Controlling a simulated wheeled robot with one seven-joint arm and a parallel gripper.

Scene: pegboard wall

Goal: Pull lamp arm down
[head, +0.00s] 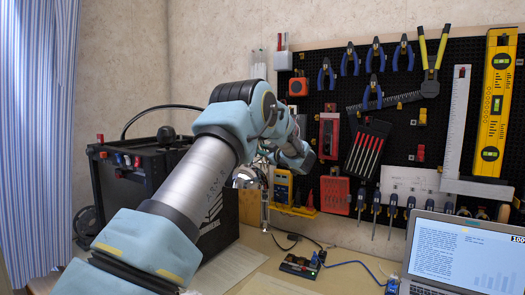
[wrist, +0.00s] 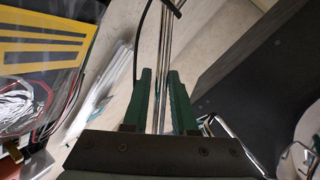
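The lamp arm (wrist: 167,35) is a thin chrome rod with a black cable beside it. In the wrist view it runs down from the top edge between the two dark green fingers of my gripper (wrist: 162,75). The fingers are close together and appear to press on the rod from both sides. In the head view, shiny metal parts (head: 265,212), probably of the lamp, show just past my wrist, above the desk. My own arm hides most of the lamp and my gripper there.
A pegboard (head: 330,125) with pliers, screwdrivers and a yellow level (head: 495,105) hangs behind. A black box-like machine (head: 120,185) stands at left. A laptop (head: 460,255) is at right. The desk (head: 345,282) holds a small circuit board (head: 298,265) and cables.

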